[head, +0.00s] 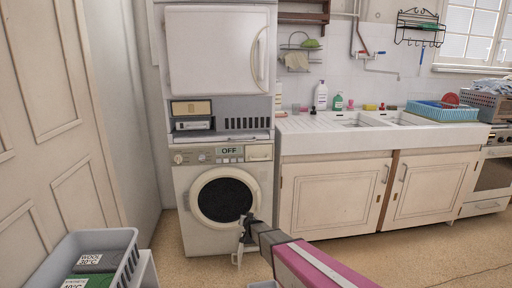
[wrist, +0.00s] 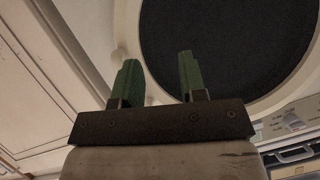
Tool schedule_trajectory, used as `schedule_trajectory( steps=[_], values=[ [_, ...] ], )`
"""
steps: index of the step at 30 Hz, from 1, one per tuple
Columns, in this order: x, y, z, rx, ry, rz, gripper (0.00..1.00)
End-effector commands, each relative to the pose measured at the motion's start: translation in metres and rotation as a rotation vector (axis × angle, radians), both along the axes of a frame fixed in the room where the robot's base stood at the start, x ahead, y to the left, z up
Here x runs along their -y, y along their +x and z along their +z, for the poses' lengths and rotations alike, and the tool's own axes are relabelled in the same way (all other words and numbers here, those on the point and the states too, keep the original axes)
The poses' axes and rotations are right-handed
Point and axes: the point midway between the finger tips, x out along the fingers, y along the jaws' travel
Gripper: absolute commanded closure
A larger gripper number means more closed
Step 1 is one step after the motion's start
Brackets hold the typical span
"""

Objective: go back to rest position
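My gripper (head: 244,238) reaches forward in the head view, in front of the lower right of the white washing machine (head: 186,232). In the wrist view my gripper (wrist: 159,60) has its two green fingers apart, with nothing between them. The round dark door (head: 224,200) of the machine looks closed. In the wrist view the dark door glass (wrist: 225,45) fills the area past the fingers. I cannot tell whether a fingertip touches the machine.
A grey basket (head: 128,262) with labelled boxes stands at the lower left. A dryer (head: 215,50) sits above the washing machine. Cabinets with a sink counter (head: 310,132) stand to the right. The floor (head: 430,250) at the right is clear.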

Motion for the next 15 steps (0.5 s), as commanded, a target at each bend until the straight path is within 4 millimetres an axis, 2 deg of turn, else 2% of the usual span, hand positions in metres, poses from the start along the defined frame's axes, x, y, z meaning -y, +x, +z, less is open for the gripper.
schedule_trajectory(
  steps=[1, 8, 15],
  values=[
    [0.018, -0.027, 0.015, -0.053, -0.011, 0.036, 0.61],
    [0.085, -0.121, 0.048, -0.350, -0.092, 0.157, 0.61],
    [0.166, -0.238, 0.079, -0.697, -0.206, 0.162, 0.61]
  ],
)
